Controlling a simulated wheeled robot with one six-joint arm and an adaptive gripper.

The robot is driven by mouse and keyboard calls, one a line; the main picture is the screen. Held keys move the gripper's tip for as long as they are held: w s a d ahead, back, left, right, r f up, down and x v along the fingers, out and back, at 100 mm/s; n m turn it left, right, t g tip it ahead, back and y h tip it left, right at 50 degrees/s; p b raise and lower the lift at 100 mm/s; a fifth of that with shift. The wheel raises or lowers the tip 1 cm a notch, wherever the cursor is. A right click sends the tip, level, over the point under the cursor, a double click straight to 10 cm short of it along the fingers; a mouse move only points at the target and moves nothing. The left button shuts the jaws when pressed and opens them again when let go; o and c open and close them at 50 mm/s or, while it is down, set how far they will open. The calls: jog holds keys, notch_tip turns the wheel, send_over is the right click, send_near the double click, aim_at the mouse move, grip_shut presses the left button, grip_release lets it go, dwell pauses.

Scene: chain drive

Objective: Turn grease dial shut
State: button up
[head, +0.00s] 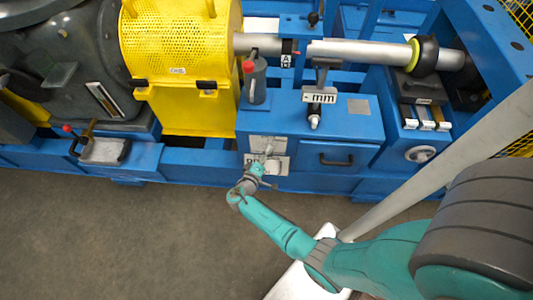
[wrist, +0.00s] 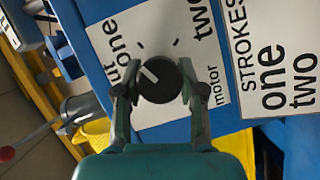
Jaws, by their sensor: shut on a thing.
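The grease dial (wrist: 160,82) is a round black knob with a white pointer line, on a white label plate (wrist: 203,60) on a blue panel. My gripper (wrist: 160,88) has one finger on each side of the knob and is shut on it. The pointer slants to the upper left in the wrist view. In the head view my gripper (head: 258,172) is at the front of the blue cabinet (head: 350,160), and the dial cannot be made out.
A second plate (wrist: 275,60) reading "STROKES one two" is right of the dial plate. In the head view, a drawer with a black handle (head: 337,161) is right of my gripper. A red-tipped lever (head: 72,137) stands at left. The floor (head: 130,240) in front is clear.

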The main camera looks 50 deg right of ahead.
jog(key=n+h, duration=0.1)
jog(key=n, duration=0.2)
jog(key=n+h, duration=0.1)
jog(key=n, duration=0.2)
jog(key=shift+f+t, duration=0.15)
jog(key=shift+t, duration=0.15)
jog(key=n+t, duration=0.1)
jog(key=n, duration=0.2)
jog(key=n+t+h, duration=0.1)
jog(key=n, duration=0.2)
jog(key=shift+f+n+t+h, duration=0.1)
jog(key=shift+n+t+h, duration=0.2)
jog(key=shift+n+t, duration=0.1)
jog(key=o, duration=1.1)
jog(key=shift+o, duration=0.2)
jog(key=shift+s, duration=0.1)
jog(key=v, duration=1.1)
jog(key=shift+a, duration=0.4)
jog(key=shift+s+f, duration=0.1)
jog(key=shift+s, duration=0.1)
